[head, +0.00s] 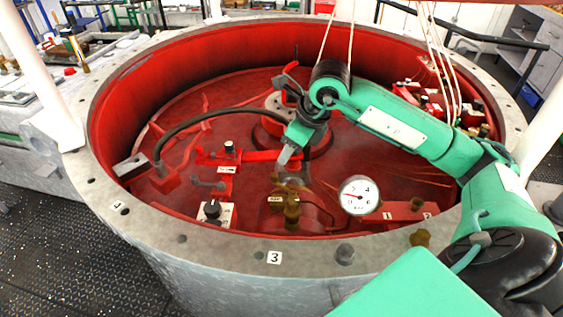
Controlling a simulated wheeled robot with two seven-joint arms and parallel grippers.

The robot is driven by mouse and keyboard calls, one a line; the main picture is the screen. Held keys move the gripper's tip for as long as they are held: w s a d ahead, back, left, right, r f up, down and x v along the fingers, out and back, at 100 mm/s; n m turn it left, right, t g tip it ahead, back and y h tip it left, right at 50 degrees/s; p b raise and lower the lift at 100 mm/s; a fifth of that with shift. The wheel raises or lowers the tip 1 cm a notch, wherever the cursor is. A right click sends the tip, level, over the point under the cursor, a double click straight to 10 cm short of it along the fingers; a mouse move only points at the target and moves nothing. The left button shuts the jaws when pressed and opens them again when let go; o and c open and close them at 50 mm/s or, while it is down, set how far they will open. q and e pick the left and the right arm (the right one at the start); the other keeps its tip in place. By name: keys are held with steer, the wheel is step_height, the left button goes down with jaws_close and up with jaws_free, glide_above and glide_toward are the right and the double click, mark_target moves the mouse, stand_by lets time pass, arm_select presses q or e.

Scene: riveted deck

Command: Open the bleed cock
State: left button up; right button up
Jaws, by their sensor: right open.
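The bleed cock looks to be the brass fitting (291,209) standing near the front of the red well, beside a small label plate. Its upper part is close under my gripper, and its handle position is hard to make out. My right gripper (284,160) reaches in from the right and points down just above and slightly left of the brass fitting. It is open, and I see no object held in it. Whether its fingertips touch the fitting's top cannot be told. My left gripper is out of view.
A round dial gauge (359,195) stands right of the brass fitting. A black knob on a white plate (213,212) is to its left. A black hose (205,118) arches behind. The grey riveted rim (210,250) surrounds the well. White cords hang near my arm.

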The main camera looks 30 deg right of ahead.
steer(key=v, duration=0.3)
steer(key=shift+s+r, duration=0.15)
steer(key=shift+r, duration=0.2)
stand_by(0.4)
